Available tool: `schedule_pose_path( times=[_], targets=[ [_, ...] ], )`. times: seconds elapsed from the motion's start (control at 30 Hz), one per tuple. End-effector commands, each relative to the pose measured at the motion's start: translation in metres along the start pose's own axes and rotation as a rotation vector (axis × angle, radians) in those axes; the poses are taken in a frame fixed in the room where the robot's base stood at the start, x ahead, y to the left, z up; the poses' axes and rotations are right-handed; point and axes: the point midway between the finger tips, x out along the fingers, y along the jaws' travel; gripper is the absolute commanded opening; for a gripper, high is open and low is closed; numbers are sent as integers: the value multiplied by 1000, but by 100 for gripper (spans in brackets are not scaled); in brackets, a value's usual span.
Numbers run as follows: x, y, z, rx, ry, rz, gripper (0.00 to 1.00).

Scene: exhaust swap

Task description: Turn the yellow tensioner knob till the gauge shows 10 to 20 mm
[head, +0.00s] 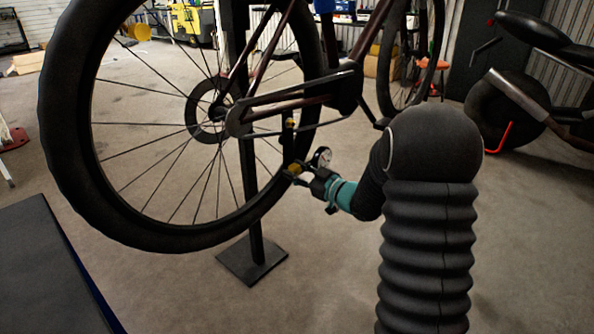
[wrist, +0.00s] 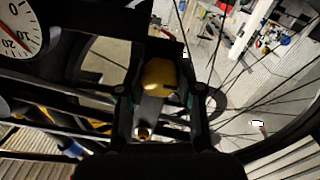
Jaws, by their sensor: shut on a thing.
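The yellow tensioner knob (wrist: 158,76) sits between the two fingers of my gripper (wrist: 160,88) in the wrist view. The fingers are shut on it, one on each side. In the head view my gripper (head: 304,174) reaches the small yellow knob (head: 294,169) below the bike's rear frame. The round white gauge (head: 322,157) is just right of the knob, too small to read there. In the wrist view the gauge (wrist: 20,28) is cut off at the upper left.
The bike's large rear wheel (head: 75,190) is close on the left of the knob. A black stand post (head: 252,200) rises from a floor plate (head: 250,262) below. A dark bench (head: 45,275) is at lower left. Another bike's dark wheel (head: 500,110) is at right.

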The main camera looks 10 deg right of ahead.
Motion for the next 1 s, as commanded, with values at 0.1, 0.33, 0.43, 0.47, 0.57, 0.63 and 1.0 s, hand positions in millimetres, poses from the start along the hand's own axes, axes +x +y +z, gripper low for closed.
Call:
schedule_pose_path(
  times=[0.1,0.33,0.43,0.47,0.57,0.63,1.0],
  targets=[
    [0,1,-1,-1,2,2,1],
    [0,1,-1,-2,2,1,56],
    [0,1,-1,-2,2,1,61],
    [0,0,-1,-2,1,1,61],
    [0,0,-1,-2,1,0,61],
    [0,0,0,-1,1,0,61],
    [-44,2,0,-1,-1,4,61]
  ],
)
